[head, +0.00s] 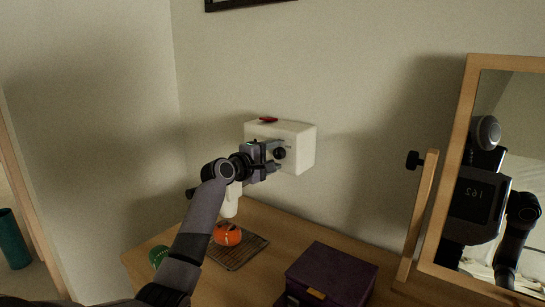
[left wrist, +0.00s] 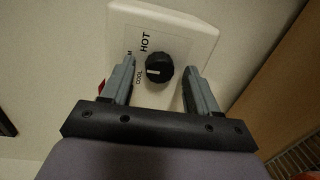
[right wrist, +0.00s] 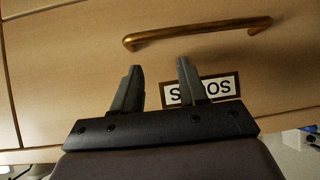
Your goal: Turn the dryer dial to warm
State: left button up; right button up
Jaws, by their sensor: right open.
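The dryer (head: 298,150) is a white box on the wall above the wooden top. Its round black dial (left wrist: 159,67) shows in the left wrist view, with a short white mark on its left side, near the word COOL. HOT is printed above COOL; another word is mostly hidden behind a finger, with only an M showing. My left gripper (head: 277,153) is at the dryer's front. In the left wrist view its fingers (left wrist: 161,70) are open, one on each side of the dial, with gaps. My right gripper (right wrist: 160,75) is open and empty before a drawer front.
A red item (head: 268,120) lies on the dryer. Below are an orange object (head: 228,234) on a wire rack (head: 240,254), a green object (head: 158,256) and a purple box (head: 330,275). A framed mirror (head: 455,160) stands right. A brass handle (right wrist: 200,31) crosses the drawer.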

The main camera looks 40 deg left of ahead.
pick_arm(q)
jog(key=shift+s, duration=0.1)
jog(key=s+b, duration=0.1)
jog(key=s, duration=0.6)
jog(key=shift+d+r, duration=0.25)
jog(key=shift+r, duration=0.1)
dwell(0.3)
